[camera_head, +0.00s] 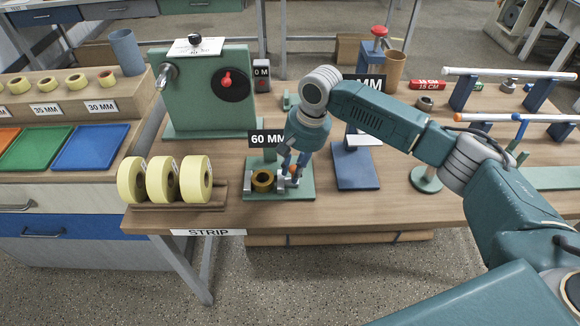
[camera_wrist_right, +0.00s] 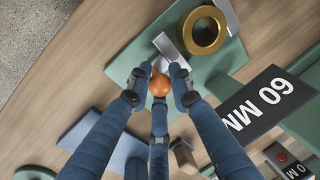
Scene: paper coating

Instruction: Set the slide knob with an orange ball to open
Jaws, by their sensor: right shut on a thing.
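The orange ball knob (camera_wrist_right: 160,84) shows between the fingers of my right gripper (camera_wrist_right: 160,80) in the right wrist view. The fingers are closed around it. In the head view my right gripper (camera_head: 292,170) reaches down over the green 60 MM fixture (camera_head: 255,187), and the knob is mostly hidden by the fingers. A metal block (camera_wrist_right: 168,48) lies just beyond the fingertips, beside a gold ring (camera_wrist_right: 204,30). The ring also shows in the head view (camera_head: 262,180). My left gripper is not in view.
Several cream tape rolls (camera_head: 164,180) stand on a wooden rack to the left. A green machine (camera_head: 208,95) stands behind them. A blue stand (camera_head: 355,168) is close on the right of the fixture. The table's front edge is near.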

